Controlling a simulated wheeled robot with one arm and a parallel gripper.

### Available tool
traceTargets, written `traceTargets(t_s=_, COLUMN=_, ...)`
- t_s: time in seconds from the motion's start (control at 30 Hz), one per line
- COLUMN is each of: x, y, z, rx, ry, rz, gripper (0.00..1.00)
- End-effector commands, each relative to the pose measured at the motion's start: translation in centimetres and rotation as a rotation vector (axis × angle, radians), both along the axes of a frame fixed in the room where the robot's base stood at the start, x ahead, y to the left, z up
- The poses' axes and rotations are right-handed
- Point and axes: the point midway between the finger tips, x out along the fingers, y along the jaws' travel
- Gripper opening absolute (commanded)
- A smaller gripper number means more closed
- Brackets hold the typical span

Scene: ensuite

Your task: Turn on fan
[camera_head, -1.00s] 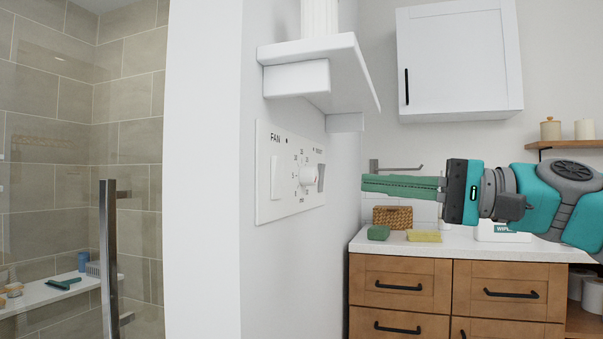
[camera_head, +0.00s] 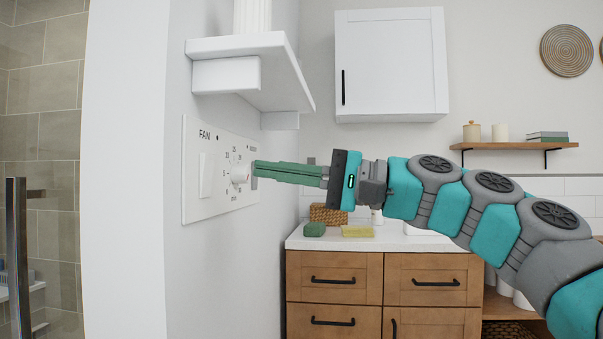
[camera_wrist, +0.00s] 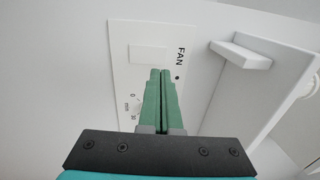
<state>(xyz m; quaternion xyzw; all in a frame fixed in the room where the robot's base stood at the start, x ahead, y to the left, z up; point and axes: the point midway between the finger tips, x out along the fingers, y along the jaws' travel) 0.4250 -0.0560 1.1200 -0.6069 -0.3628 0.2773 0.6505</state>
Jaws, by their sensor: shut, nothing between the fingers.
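The white fan control panel (camera_head: 190,200) is on the wall at left, marked FAN. It has a flat rocker switch (camera_head: 206,176) on its left, a round timer dial (camera_head: 239,174) in the middle, and a second switch at the right, mostly hidden behind my fingers. My gripper (camera_head: 256,169) is shut and empty, its green fingers pointing left at the panel's right part, just right of the dial. I cannot tell whether the tips touch. In the wrist view the panel (camera_wrist: 122,60) and rocker switch (camera_wrist: 148,55) lie beyond my fingertips (camera_wrist: 160,72); the fingers hide the dial.
A white wall shelf (camera_head: 285,75) juts out above the panel and my gripper. A wooden drawer cabinet (camera_head: 335,263) with a white top stands below, holding a green block (camera_head: 315,229), a yellow sponge (camera_head: 357,231) and a wicker basket (camera_head: 328,212). A glass shower door handle (camera_head: 17,250) is at far left.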

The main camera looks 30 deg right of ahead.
Motion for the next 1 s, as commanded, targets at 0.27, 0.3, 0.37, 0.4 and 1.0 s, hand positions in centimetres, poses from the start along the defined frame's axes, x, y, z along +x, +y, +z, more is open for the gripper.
traceTargets(t_s=0.27, x=2.8, y=3.9, z=0.7, rx=-0.001, ry=0.000, rz=0.003, gripper=0.00)
traceTargets(t_s=0.3, x=3.0, y=4.3, z=0.7, rx=-0.002, ry=0.001, rz=0.003, gripper=0.00)
traceTargets(t_s=0.37, x=3.4, y=4.8, z=0.8, rx=-0.001, ry=0.000, rz=0.003, gripper=0.00)
traceTargets(t_s=0.4, x=3.6, y=5.0, z=0.8, rx=-0.001, ry=0.000, rz=0.003, gripper=0.00)
traceTargets(t_s=1.0, x=4.1, y=5.6, z=1.2, rx=-0.015, ry=0.010, rz=0.000, gripper=0.00)
